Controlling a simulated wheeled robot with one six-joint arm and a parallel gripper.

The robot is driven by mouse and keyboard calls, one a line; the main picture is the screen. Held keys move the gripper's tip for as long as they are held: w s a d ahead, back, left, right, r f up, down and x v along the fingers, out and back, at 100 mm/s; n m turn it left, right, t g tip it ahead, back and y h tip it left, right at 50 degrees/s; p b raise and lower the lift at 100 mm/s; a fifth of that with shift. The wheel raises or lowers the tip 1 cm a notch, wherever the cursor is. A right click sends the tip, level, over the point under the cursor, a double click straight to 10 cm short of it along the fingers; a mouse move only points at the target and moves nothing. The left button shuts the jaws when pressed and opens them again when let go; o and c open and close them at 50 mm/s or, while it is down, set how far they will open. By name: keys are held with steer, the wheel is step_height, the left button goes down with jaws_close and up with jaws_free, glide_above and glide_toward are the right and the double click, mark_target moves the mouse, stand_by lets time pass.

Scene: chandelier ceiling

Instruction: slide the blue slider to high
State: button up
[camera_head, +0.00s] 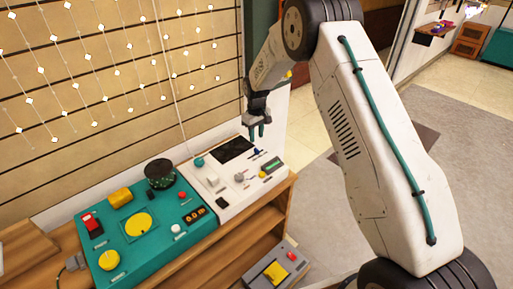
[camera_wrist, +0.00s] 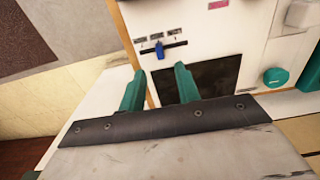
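The blue slider (camera_wrist: 160,49) is a small blue knob on a short dark slot in the white panel (camera_wrist: 210,55). In the wrist view it sits left of the slot's middle, below a row of small marks (camera_wrist: 157,36) too small to read. In the head view the blue slider (camera_head: 257,151) is at the right part of the white panel (camera_head: 222,203). My gripper (camera_wrist: 157,80) has two teal fingers spread apart, with nothing between them. In the head view my gripper (camera_head: 259,134) hangs above the panel's far right, close to the slider but apparently not touching it.
A dark screen (camera_head: 232,148) and several knobs are on the white panel. A teal panel (camera_head: 150,251) with yellow and red controls adjoins it at left. Both stand on a wooden shelf (camera_head: 252,230) against a slatted wall. A grey box (camera_head: 273,272) with a yellow control is below.

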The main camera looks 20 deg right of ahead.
mark_target(257, 149)
step_height(257, 149, down, 7)
steer(key=shift+r, duration=0.1)
stand_by(0.3)
jaws_close()
